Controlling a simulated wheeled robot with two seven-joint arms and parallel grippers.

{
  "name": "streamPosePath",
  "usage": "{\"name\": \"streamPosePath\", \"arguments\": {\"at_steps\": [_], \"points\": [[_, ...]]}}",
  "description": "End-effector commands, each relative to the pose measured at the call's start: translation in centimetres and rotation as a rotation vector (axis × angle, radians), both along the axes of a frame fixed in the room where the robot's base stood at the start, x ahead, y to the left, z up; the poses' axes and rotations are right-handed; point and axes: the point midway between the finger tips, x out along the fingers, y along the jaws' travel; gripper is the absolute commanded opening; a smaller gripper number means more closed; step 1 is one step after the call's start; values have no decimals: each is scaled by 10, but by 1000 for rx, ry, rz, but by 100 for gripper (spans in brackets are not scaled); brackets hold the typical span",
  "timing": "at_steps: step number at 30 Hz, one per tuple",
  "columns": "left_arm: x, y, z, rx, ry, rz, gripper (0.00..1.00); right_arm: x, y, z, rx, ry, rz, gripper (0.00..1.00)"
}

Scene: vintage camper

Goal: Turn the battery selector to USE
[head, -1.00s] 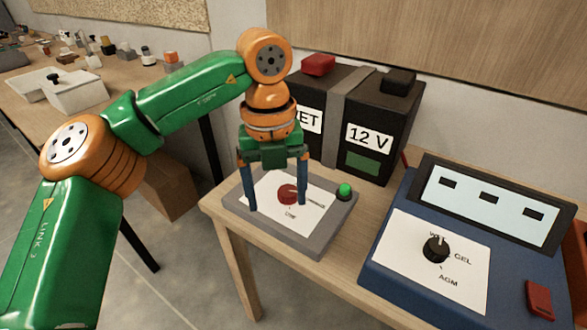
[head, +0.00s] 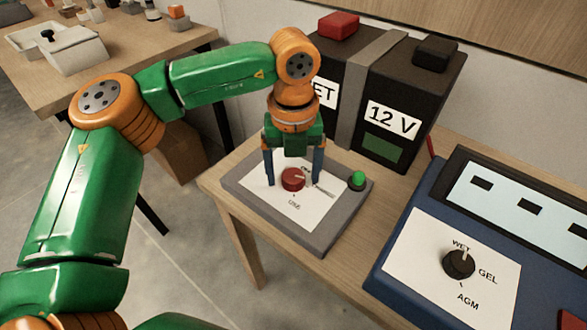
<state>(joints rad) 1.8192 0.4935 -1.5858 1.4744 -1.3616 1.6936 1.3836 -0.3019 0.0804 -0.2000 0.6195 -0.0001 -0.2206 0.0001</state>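The battery selector is a red round knob (head: 292,180) on a white label plate on a grey box (head: 240,185). The word USE (head: 294,205) is printed below the knob. A light mark on the knob appears to point right, away from USE; the other lettering is partly hidden and too small to read. My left gripper (head: 294,184) points down over the box. Its two blue fingers are apart, one on each side of the knob, with visible gaps. I cannot tell their exact height. My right gripper is not in view.
A green button (head: 357,180) sits on the box's right corner. Behind stands a black 12 V battery (head: 385,95) with a red and a black terminal. A blue charger (head: 400,275) with a black WET/GEL/AGM dial (head: 459,263) is at right. Another cluttered table is at upper left.

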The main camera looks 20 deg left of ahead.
Motion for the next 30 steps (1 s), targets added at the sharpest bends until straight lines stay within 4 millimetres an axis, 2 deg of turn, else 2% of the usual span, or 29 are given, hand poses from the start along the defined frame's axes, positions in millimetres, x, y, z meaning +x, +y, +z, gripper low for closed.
{"name": "streamPosePath", "arguments": {"at_steps": [1, 9, 20, 30], "points": [[0, 0, 0, 0, 0, 0, 73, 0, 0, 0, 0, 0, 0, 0], [0, 0, 0, 0, 0, 0, 1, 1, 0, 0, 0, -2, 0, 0], [0, 0, 1, 0, -1, -68, 0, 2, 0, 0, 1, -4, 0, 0], [1, 0, 1, 0, -3, -342, 0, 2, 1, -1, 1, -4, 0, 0]]}}
